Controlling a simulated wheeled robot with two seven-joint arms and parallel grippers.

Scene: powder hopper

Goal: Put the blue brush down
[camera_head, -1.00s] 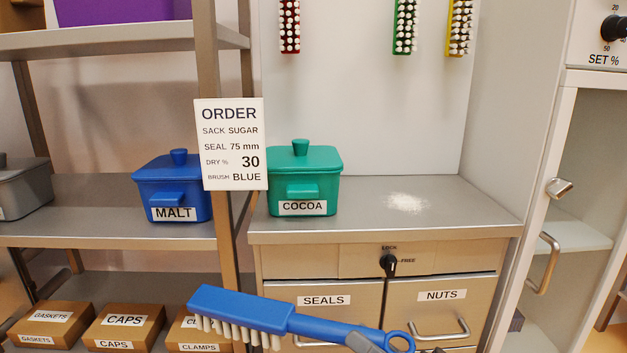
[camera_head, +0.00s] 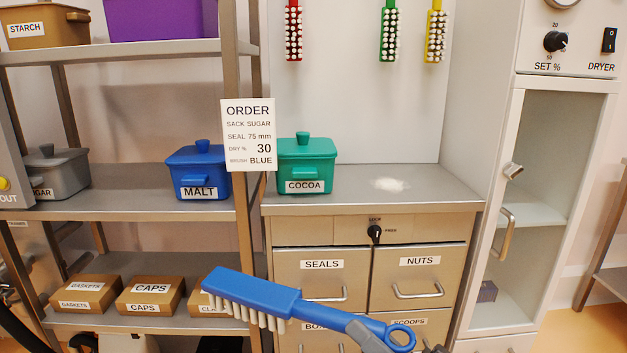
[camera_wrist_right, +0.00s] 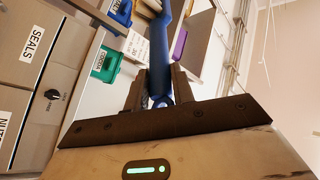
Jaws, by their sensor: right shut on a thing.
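The blue brush (camera_head: 262,295) is held up in front of the drawer cabinet, with its white bristles pointing down and its ringed handle toward the right. My right gripper (camera_head: 370,336) is shut on the brush handle; only a grey part of it shows at the bottom of the head view. In the right wrist view the blue handle (camera_wrist_right: 158,52) stands between the two dark fingers. The brush is clear of the counter (camera_head: 440,190). A patch of white powder (camera_head: 390,184) lies on the counter. My left gripper is not in view.
A green COCOA bin (camera_head: 306,165) stands at the counter's left end, near the ORDER card (camera_head: 248,135). A blue MALT bin (camera_head: 198,172) is on the shelf. Red (camera_head: 293,30), green (camera_head: 389,30) and yellow (camera_head: 435,30) brushes hang above. The counter's right part is otherwise clear.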

